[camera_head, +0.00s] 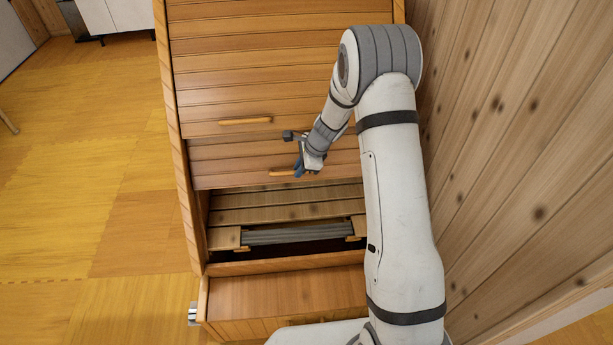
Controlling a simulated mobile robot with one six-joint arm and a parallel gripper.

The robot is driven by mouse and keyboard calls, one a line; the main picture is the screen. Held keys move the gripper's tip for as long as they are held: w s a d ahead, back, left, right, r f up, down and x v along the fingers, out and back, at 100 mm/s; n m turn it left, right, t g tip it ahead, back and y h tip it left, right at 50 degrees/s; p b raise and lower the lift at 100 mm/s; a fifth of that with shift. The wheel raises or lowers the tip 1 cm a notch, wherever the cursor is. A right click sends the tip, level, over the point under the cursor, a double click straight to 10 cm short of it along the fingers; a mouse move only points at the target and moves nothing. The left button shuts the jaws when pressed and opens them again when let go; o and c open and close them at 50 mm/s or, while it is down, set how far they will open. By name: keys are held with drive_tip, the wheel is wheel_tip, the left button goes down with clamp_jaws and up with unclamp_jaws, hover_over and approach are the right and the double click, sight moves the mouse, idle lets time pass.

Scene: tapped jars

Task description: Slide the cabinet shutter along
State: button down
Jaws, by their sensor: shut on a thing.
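The cabinet (182,165) is a tall wooden piece with a slatted shutter (255,88) on its front. The shutter covers the upper part, and the lower part of the front is open below its bottom edge. One short wooden handle (246,121) is free, at the middle left of the shutter. A second wooden handle (281,173) sits lower, near the shutter's bottom edge. My gripper (299,171) is at this lower handle and shut on it. The fingers are small in view and partly hide the handle's right end.
Inside the opening are wooden slats (285,205) and a grey ribbed bar (297,235). A wooden drawer or box front (285,295) juts out below. A plank wall (510,130) stands close on the right. The yellow wooden floor (90,180) at left is mostly clear.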

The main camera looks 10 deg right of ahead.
sight(296, 141)
drive_tip(key=w+r+p, duration=0.1)
drive_tip(key=r, duration=0.1)
drive_tip(key=w+r+p, duration=0.3)
drive_tip(key=r, duration=0.1)
drive_tip(key=shift+w+a+r+p, duration=0.25)
drive_tip(key=shift+p, duration=0.1)
drive_tip(key=shift+w+r, duration=0.1)
drive_tip(key=c, duration=1.7)
unclamp_jaws()
drive_tip(key=o, duration=0.3)
drive_tip(key=shift+d, duration=0.1)
drive_tip(key=v, duration=0.7)
drive_tip(key=shift+d+r, duration=0.1)
drive_tip(key=shift+r, duration=0.2)
